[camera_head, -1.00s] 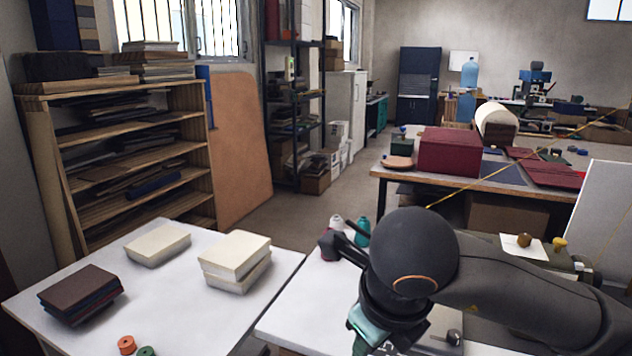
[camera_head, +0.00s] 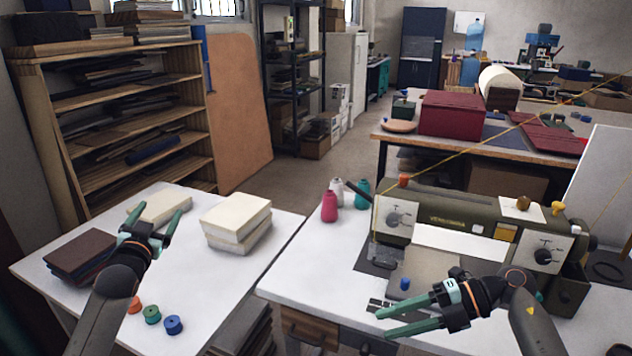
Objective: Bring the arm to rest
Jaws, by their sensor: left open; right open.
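My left gripper (camera_head: 157,226) is open with green fingers pointing away from me. It shows over the left white table (camera_head: 225,290), between the dark book stack (camera_head: 80,256) and the cream blocks, with nothing between its fingers. It partly covers a cream block (camera_head: 165,206). My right gripper (camera_head: 382,322) is open and empty, its green fingers pointing left. It shows in front of the olive sewing machine (camera_head: 455,217), over the right white table (camera_head: 330,300).
Stacked cream blocks (camera_head: 236,220) and several small spools (camera_head: 173,324) are on the left table. Thread cones (camera_head: 329,206) stand beside the machine. A gap separates the two white tables. A wooden shelf (camera_head: 180,120) stands behind; a red box (camera_head: 452,114) sits on the far table.

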